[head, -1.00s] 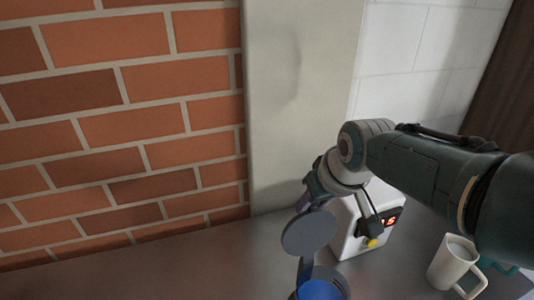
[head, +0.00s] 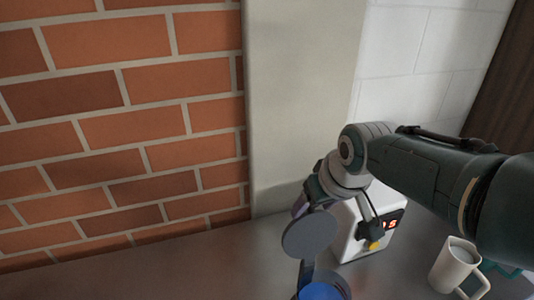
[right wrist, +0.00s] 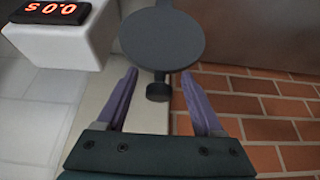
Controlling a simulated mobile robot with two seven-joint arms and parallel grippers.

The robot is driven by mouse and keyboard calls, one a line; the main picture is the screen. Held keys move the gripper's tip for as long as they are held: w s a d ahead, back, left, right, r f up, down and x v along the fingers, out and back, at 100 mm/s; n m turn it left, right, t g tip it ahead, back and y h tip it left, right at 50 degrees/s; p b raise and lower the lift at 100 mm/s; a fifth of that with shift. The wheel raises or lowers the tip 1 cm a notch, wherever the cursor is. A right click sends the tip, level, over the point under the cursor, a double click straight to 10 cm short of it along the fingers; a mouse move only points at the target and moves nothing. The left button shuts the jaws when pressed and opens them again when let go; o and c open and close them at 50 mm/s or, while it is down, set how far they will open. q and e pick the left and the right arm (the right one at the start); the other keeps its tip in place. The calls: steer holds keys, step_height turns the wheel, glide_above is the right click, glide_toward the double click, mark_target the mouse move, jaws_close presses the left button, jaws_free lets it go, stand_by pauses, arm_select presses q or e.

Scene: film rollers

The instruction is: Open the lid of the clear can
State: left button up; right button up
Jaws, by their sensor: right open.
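A round grey lid (head: 310,235) stands steeply tilted above the can, whose blue part (head: 322,291) shows at the bottom edge of the head view. A grey strip links the two. Most of the can is cut off by the frame. In the right wrist view the lid's disc (right wrist: 162,40) lies beyond the fingertips, with a small dark knob (right wrist: 158,89) between the fingers and apart from both. My right gripper (right wrist: 157,80) is open and empty. In the head view its purple fingers (head: 300,206) are just behind the lid's upper edge. My left gripper is not in view.
A white box with a red digital display (head: 369,222) stands right of the lid, close to my right gripper. A white mug (head: 455,268) stands at lower right. The grey counter (head: 150,270) is clear on the left. A brick wall (head: 110,120) rises behind it.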

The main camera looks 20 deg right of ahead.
steer(key=shift+r+p, duration=0.6)
steer(key=p+v, duration=0.5)
steer(key=v, duration=0.3)
steer(key=shift+s+r, duration=0.25)
steer(key=shift+s, duration=0.2)
